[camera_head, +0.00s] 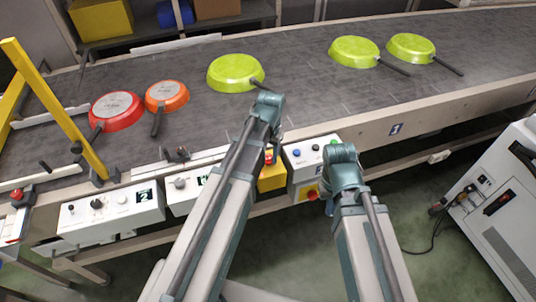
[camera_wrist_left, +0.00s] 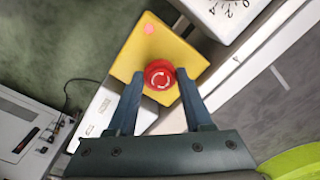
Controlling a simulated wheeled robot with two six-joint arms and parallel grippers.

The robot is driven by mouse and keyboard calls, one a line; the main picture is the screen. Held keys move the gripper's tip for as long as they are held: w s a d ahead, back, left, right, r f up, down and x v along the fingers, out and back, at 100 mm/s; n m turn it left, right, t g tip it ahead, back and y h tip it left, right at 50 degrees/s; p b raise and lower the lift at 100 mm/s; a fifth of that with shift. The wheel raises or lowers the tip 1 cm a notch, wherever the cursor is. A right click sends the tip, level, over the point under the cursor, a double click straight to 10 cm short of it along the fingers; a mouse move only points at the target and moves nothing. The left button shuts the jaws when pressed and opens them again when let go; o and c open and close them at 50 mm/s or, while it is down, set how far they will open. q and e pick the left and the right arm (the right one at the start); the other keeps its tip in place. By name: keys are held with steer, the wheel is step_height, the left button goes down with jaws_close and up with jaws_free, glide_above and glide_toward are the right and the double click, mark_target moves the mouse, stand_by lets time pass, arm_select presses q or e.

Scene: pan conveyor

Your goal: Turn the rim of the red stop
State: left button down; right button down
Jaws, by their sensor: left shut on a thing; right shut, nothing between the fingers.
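The red stop (camera_wrist_left: 160,75) is a round red button with white arrows on a yellow box (camera_wrist_left: 163,48). In the head view the red stop (camera_head: 268,157) and its yellow box (camera_head: 272,179) sit on the conveyor's front side, partly behind my left arm. My left gripper (camera_wrist_left: 160,78) is shut on the red stop's rim, one finger on each side. My right gripper (camera_head: 328,204) hangs in front of the conveyor, to the right of the stop. It is shut and empty, its fingers mostly hidden by the wrist.
The conveyor belt (camera_head: 300,100) carries red, orange and several green pans. Control boxes (camera_head: 110,212) line its front edge, with a yellow-and-red switch (camera_head: 311,192) right of the stop. A yellow post (camera_head: 60,115) stands at left. A white machine (camera_head: 500,200) stands at right.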

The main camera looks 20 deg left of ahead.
arm_select(q)
steer(key=shift+m, duration=1)
steer(key=shift+c, duration=1.5)
jaws_free()
steer(key=shift+r, duration=0.1)
step_height(320, 180, up, 14)
steer(key=p, duration=1.3)
steer(key=shift+s+d+f+p, duration=0.15)
steer(key=shift+d+f+p, duration=0.1)
steer(key=shift+p, duration=0.15)
